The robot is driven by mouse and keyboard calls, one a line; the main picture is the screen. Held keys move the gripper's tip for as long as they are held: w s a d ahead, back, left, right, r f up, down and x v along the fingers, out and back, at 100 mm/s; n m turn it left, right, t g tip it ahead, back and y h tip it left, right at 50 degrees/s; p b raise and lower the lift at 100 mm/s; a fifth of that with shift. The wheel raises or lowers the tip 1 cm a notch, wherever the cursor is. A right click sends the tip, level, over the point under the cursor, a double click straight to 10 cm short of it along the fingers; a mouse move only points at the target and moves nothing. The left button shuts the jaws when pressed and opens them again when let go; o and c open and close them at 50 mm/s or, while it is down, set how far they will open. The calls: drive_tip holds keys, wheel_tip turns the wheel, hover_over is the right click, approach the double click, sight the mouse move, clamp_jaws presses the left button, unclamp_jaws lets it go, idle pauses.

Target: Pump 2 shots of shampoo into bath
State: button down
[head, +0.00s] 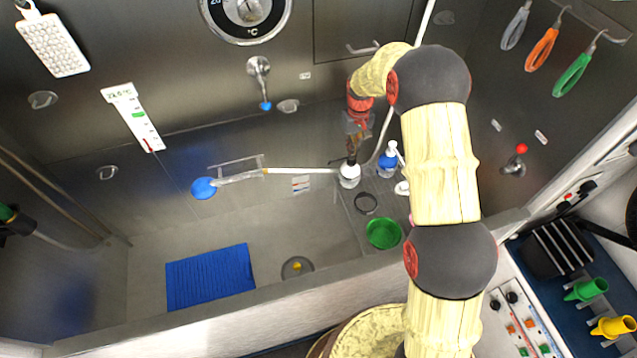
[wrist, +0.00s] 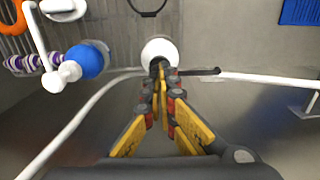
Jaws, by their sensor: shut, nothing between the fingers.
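A white bottle (head: 349,176) stands on a ledge at the right end of the steel bath (head: 335,225). It also shows in the wrist view (wrist: 160,47), with a dark spout (wrist: 203,71) pointing right. A blue bottle with a white pump (head: 387,164) stands to its right; it shows in the wrist view (wrist: 88,60) too. I cannot read which holds shampoo. My gripper (head: 351,158) is shut and empty, pointing down at the top of the white bottle. In the wrist view its fingertips (wrist: 162,72) hide the pump head; whether they touch it I cannot tell.
A long-handled blue brush (head: 203,188) reaches toward the white bottle. A dark ring (head: 366,203) and a green bowl (head: 383,233) are on the ledge. A blue mat (head: 210,276) and a drain (head: 297,268) with something yellow are on the bath floor. A pale hose runs beside my gripper.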

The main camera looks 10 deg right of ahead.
drive_tip(key=shift+r+p, duration=0.65)
drive_tip(key=shift+r, duration=0.75)
drive_tip(key=shift+f, duration=0.2)
drive_tip(key=shift+f+b, duration=0.85)
drive_tip(key=shift+f, duration=0.65)
drive_tip(key=shift+r, duration=0.15)
drive_tip(key=shift+r+p, duration=0.9)
drive_tip(key=shift+r, duration=0.65)
drive_tip(key=shift+r, duration=0.1)
